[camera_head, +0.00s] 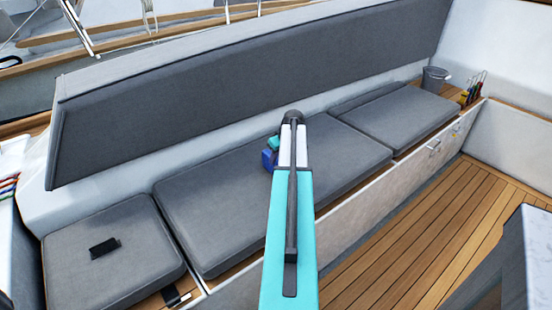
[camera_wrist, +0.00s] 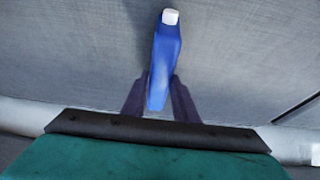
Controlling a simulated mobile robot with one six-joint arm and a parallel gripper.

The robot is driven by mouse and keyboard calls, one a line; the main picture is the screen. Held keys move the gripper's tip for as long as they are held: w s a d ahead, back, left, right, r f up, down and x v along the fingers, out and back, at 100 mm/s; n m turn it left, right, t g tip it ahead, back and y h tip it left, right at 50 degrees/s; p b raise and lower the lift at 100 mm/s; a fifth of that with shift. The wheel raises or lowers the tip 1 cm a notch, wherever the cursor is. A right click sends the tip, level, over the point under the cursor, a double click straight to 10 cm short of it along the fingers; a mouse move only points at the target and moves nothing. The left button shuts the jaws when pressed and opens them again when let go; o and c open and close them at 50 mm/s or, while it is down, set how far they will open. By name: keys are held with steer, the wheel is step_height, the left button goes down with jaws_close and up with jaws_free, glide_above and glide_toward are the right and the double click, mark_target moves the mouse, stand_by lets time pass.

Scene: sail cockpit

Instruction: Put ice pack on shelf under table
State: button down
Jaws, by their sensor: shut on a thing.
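A blue ice pack with a white cap (camera_wrist: 162,62) is between the two dark fingers of my gripper (camera_wrist: 158,90) in the wrist view. The gripper is shut on it, and the cap end points away from the palm. In the head view, a blue part of the ice pack (camera_head: 268,160) shows just left of my arm, in front of the long grey seat cushion. My arm hides most of my gripper (camera_head: 272,146) there. I cannot tell whether the pack touches the cushion. At the right edge a pale-topped piece (camera_head: 538,245) may be the table; no shelf under it shows.
Grey cushions (camera_head: 225,220) line the bench, with a sloping backrest (camera_head: 240,80) behind. A black flat object (camera_head: 104,247) lies on the left cushion. A grey bucket (camera_head: 434,79) and a rack of colored-handled items (camera_head: 472,90) stand at the far right end. The wooden floor (camera_head: 420,225) looks clear.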

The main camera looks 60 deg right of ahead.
steer(key=c, duration=1.4)
jaws_free()
steer(key=shift+f, duration=0.1)
steer(key=b+v, duration=0.1)
steer(key=v, duration=1.1)
